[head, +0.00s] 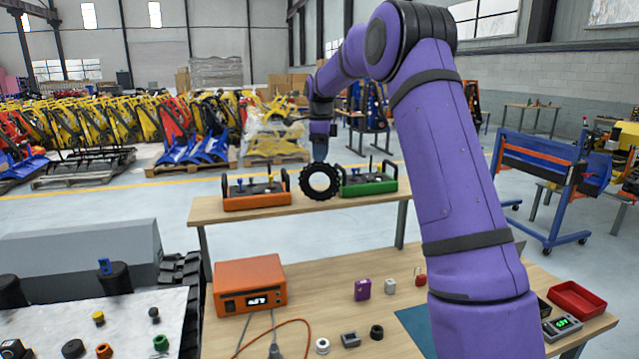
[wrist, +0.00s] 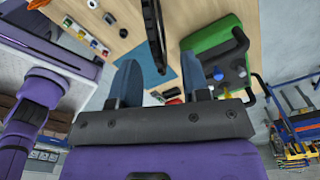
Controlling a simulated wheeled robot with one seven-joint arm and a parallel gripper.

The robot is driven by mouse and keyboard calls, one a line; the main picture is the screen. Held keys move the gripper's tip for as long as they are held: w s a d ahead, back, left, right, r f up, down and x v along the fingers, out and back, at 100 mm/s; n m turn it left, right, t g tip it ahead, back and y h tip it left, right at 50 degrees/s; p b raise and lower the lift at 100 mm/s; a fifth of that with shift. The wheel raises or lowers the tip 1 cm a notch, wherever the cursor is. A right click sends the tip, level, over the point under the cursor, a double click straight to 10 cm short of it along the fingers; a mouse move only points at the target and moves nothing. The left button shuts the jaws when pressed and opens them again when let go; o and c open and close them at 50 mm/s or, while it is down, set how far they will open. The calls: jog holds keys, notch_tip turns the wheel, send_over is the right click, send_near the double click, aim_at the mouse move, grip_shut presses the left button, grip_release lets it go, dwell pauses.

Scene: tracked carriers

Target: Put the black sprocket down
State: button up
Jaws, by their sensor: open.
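The black sprocket (head: 305,190), a toothed ring with an open middle, stands upright on the far wooden table, between an orange carrier and a green carrier. In the wrist view the sprocket (wrist: 153,35) shows edge-on, beyond and between the fingertips. My gripper (head: 320,156) is directly above the sprocket, pointing down. In the wrist view my gripper (wrist: 160,82) has its two blue-grey fingers spread wide, with a gap on each side of the sprocket. Whether the sprocket's lower edge touches the table is hard to tell.
The orange carrier (head: 257,201) stands close at left and the green carrier (head: 370,187) close at right, both with upright pegs and handles. The nearer table (head: 350,285) holds an orange meter box (head: 250,284), small parts and a red tray (head: 577,300).

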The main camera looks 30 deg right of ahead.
aim_at(320, 169)
jog(key=shift+a+f, duration=0.2)
jog(key=shift+f, duration=2.5)
grip_shut()
